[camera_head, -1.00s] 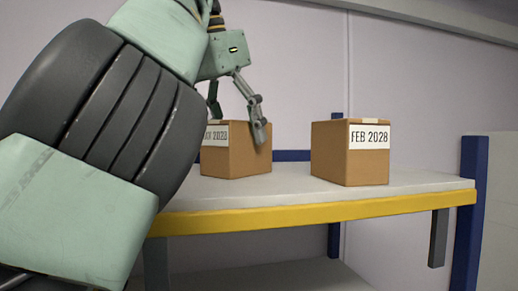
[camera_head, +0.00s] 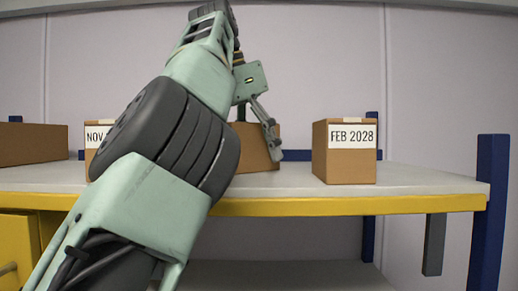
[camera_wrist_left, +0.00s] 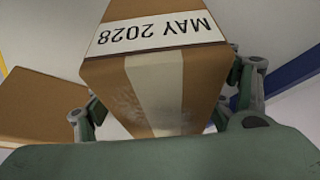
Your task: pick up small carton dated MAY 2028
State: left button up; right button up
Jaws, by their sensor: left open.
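The small brown carton marked MAY 2028 (camera_wrist_left: 205,75) fills the middle of the left wrist view, with a pale tape strip down it. It stands on the table, and in the head view most of its front (camera_head: 258,155) is hidden behind my left arm. My left gripper (camera_head: 254,142) is open, with one finger at the carton's right side. In the wrist view the fingers (camera_wrist_left: 163,105) lie on either side of the carton. I cannot tell whether they touch it. My right gripper is not in view.
A carton marked FEB 2028 (camera_head: 345,168) stands to the right, with a gap between. A carton marked NOV (camera_head: 97,160) is partly behind my arm. Another brown carton (camera_head: 32,145) is at far left. The table (camera_head: 430,180) has a yellow front edge and a blue post (camera_head: 488,205).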

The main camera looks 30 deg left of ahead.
pick_arm(q)
jog(key=shift+a, duration=0.4)
jog(key=shift+c, duration=1.5)
jog(key=shift+d, duration=0.25)
jog(key=c, duration=1.3)
